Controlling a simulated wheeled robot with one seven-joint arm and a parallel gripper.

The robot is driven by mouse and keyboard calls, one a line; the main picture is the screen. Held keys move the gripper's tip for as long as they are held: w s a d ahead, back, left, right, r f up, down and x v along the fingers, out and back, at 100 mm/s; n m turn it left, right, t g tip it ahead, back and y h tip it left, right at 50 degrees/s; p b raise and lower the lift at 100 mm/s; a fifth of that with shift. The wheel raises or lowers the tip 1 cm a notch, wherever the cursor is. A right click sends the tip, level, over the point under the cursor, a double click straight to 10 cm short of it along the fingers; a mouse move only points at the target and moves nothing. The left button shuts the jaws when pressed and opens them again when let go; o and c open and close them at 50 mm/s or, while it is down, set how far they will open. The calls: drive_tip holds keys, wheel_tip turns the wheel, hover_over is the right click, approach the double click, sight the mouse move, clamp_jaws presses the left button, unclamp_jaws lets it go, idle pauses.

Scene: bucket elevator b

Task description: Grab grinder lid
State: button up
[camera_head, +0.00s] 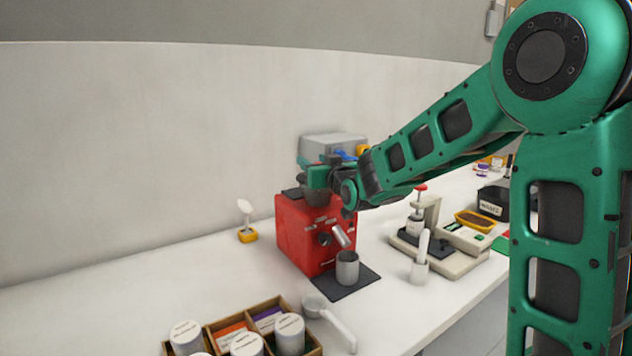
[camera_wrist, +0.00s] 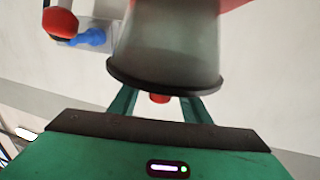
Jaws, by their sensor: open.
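The red grinder (camera_head: 300,235) stands on the white counter, with a dark translucent hopper on top that my gripper partly covers. In the wrist view, the hopper (camera_wrist: 168,45) ends in the dark-rimmed grinder lid (camera_wrist: 165,88). The lid's small red knob (camera_wrist: 160,98) lies between my two green fingers. My gripper (camera_head: 310,177) is at the top of the hopper, and it also shows in the wrist view (camera_wrist: 157,106). The fingers are open on either side of the knob. I cannot tell whether either finger touches it.
A metal cup (camera_head: 347,268) stands under the grinder's spout on a dark mat. A grey box (camera_head: 334,147) is behind the grinder. A scale and press (camera_head: 435,235) stand to the right. A wooden box of jars (camera_head: 265,335) and a white scoop (camera_head: 330,320) are in front.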

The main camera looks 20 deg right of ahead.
drive_tip(key=shift+w, duration=0.6)
clamp_jaws()
drive_tip(key=shift+r, duration=0.1)
